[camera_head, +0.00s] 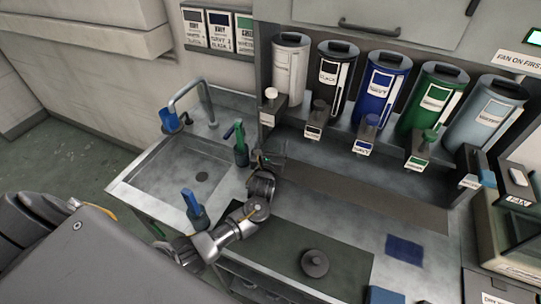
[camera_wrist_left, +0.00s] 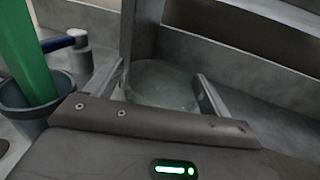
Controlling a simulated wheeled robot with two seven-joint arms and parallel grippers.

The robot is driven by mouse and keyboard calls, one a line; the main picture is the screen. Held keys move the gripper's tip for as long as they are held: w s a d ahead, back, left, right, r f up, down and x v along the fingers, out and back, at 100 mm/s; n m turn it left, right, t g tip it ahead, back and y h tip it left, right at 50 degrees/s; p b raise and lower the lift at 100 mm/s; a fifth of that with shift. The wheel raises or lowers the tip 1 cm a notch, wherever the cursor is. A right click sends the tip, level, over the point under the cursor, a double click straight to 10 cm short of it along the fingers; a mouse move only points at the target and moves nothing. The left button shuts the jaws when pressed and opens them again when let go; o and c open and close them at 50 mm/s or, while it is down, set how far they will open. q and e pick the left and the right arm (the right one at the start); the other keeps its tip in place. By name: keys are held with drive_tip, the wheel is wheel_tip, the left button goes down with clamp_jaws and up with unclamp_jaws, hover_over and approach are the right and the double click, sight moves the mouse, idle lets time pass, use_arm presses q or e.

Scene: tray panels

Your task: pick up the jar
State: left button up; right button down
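The jar looks like a clear glass vessel. In the left wrist view the jar (camera_wrist_left: 162,86) stands between the two fingers of my left gripper (camera_wrist_left: 160,88), one finger on each side. Whether the fingers touch its wall cannot be told. In the head view my left gripper (camera_head: 268,160) is at the counter just right of the sink, and the clear jar (camera_head: 279,148) shows only faintly and partly hidden behind it. My right gripper is in neither view.
A green-handled tool (camera_head: 240,146) in a holder stands close left of my left gripper, beside the sink (camera_head: 180,170). Several coloured dispensers (camera_head: 383,88) line the back. A dark round lidded thing (camera_head: 315,263) sits on the dark mat (camera_head: 345,268). A blue cloth (camera_head: 404,249) lies to the right.

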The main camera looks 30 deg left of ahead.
use_arm(q)
drive_tip(key=c, duration=1.2)
drive_tip(key=shift+r, duration=0.1)
drive_tip(key=shift+s+r, duration=0.1)
drive_tip(key=shift+r, duration=0.05)
wheel_tip(320, 180, up, 7)
drive_tip(key=s+p, duration=0.2)
drive_tip(key=s, duration=0.4)
drive_tip(key=s+p, duration=0.2)
drive_tip(key=s, duration=0.5)
drive_tip(key=s+d+p, duration=0.1)
drive_tip(key=s+p, duration=0.1)
drive_tip(key=s, duration=0.4)
drive_tip(key=shift+s+f+p, duration=0.25)
drive_tip(key=shift+s+p, duration=0.05)
drive_tip(key=shift+p, duration=0.05)
